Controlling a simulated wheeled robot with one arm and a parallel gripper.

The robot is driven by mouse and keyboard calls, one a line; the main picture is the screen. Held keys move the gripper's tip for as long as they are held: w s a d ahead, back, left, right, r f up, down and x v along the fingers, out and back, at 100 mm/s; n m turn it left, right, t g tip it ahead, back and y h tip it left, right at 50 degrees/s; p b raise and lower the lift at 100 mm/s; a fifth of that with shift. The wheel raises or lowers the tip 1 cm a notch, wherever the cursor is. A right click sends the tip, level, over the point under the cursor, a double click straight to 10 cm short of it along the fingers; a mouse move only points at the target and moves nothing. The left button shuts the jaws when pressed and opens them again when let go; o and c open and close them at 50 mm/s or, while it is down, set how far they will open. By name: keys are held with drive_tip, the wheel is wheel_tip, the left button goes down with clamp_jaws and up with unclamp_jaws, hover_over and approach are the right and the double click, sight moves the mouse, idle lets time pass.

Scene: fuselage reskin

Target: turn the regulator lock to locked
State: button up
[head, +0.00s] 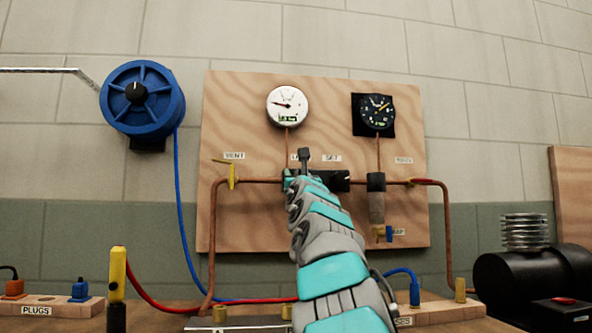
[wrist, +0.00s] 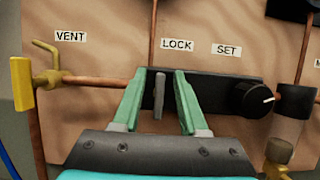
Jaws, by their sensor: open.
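The regulator lock is a small grey lever (wrist: 159,95) on a black regulator block (wrist: 215,92), under the LOCK label (wrist: 177,45) in the wrist view. The lever stands nearly upright. My gripper (wrist: 160,75) is open, with one green finger on each side of the lever; a gap shows on both sides. In the head view my arm and gripper (head: 303,172) cover the lever and most of the LOCK label. The black set knob (wrist: 252,98) with a white mark sits to the right under the SET label (wrist: 227,50).
A yellow vent valve (wrist: 24,84) is left of the block, joined by copper pipe (wrist: 95,81). Two gauges (head: 288,106) (head: 377,111) hang above on the wooden board (head: 235,120). A blue hose reel (head: 142,98) is at the left, and a black compressor (head: 530,275) at the right.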

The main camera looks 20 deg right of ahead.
clamp_jaws()
idle(0.3)
idle(0.3)
